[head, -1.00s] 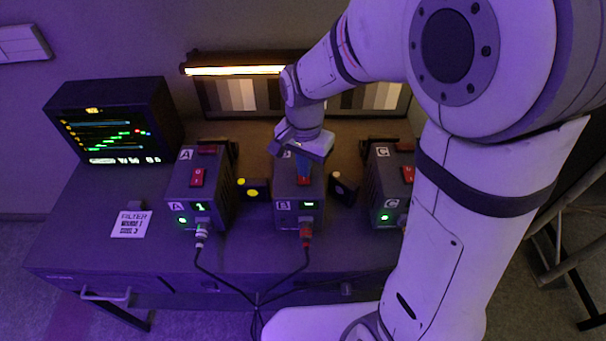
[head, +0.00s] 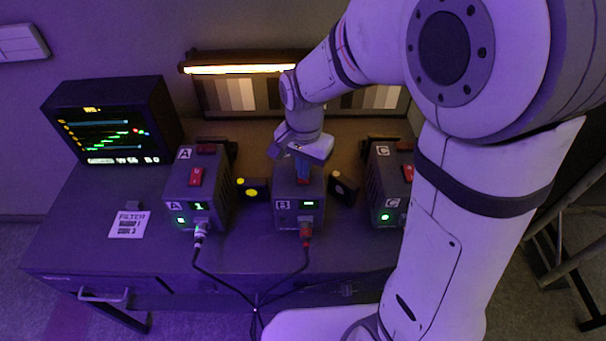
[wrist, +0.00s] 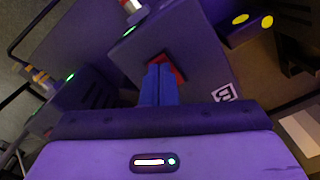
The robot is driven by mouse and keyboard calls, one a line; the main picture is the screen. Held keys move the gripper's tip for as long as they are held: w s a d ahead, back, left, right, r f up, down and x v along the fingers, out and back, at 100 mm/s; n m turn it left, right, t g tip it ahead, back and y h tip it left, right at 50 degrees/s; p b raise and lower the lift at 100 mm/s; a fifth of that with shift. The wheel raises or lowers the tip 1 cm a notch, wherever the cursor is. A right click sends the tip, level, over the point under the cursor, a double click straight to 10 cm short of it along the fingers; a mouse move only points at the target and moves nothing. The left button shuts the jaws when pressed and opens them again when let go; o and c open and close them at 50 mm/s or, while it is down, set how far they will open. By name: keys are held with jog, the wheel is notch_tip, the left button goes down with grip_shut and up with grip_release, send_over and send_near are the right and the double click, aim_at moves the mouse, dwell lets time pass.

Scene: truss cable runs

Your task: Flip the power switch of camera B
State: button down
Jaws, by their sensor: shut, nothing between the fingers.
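Camera B (head: 287,205) is the middle of three dark boxes on the desk, with a "B" label and a green-lit display on its front. Its red power switch (head: 303,182) is on the top face, mostly hidden under my gripper. My gripper (head: 303,172) points down with its blue fingers shut together and empty, at the switch. In the wrist view the fingertips (wrist: 160,68) overlap the red switch (wrist: 177,66), with red showing around them. I cannot tell whether they press on it or which way the switch is tipped.
Camera A (head: 182,190) stands to the left and camera C (head: 381,190) to the right, each with a red switch. Cables run from the fronts of A and B. A monitor (head: 110,120), a paper note (head: 129,224) and a lit test chart (head: 235,96) surround them.

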jog(key=shift+f, duration=0.3)
jog(key=shift+r, duration=0.15)
jog(key=shift+r+p, duration=2.5)
jog(key=shift+r, duration=0.9)
